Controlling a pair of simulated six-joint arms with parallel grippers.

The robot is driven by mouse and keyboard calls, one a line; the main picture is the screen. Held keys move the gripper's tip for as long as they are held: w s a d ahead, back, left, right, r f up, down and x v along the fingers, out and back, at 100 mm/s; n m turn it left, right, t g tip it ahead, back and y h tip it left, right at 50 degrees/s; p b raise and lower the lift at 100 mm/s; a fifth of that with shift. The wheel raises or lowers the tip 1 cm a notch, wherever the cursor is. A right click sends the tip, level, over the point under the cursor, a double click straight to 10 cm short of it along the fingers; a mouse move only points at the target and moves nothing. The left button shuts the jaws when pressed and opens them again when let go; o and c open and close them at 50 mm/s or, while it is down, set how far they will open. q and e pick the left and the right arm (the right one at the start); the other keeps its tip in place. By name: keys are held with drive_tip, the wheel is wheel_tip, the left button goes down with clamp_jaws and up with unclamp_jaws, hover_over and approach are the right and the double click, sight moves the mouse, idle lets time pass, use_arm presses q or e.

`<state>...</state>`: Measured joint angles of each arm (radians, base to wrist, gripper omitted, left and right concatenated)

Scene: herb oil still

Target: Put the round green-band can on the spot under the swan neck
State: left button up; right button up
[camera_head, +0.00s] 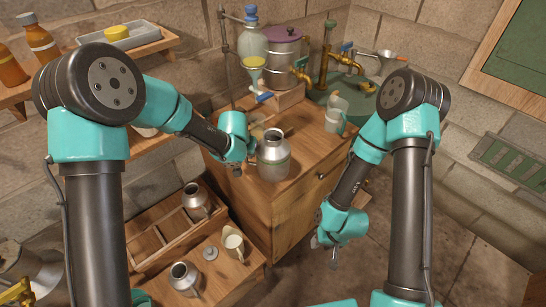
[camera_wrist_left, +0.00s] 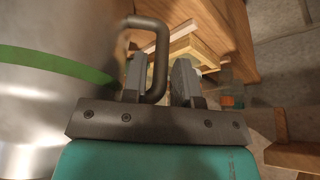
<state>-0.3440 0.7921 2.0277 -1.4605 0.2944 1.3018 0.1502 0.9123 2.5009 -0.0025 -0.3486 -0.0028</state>
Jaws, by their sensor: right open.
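The round grey metal can (camera_head: 273,158) with a green band is near the front of the wooden cabinet's top. In the left wrist view the can (camera_wrist_left: 50,80) fills the left side, its green band clear. My left gripper (camera_head: 237,168) is beside the can, at its left. I cannot tell whether the can touches the cabinet top. My right gripper (camera_head: 328,248) is open and empty, low in front of the cabinet. The swan neck and its spot are hard to make out.
Brass taps (camera_head: 300,68), a purple-lidded pot (camera_head: 283,45) and a glass flask (camera_head: 252,45) stand at the back. A lower bench at left holds other cans (camera_head: 184,277) and a cream jug (camera_head: 233,243).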

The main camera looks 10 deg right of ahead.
use_arm(q)
drive_tip(key=shift+c, duration=0.2)
clamp_jaws()
drive_tip(key=shift+r, duration=0.15)
idle(0.4)
drive_tip(key=shift+r, duration=1.75)
drive_tip(key=s+r, duration=0.1)
drive_tip(key=s, duration=1.5)
drive_tip(key=shift+r, duration=0.15)
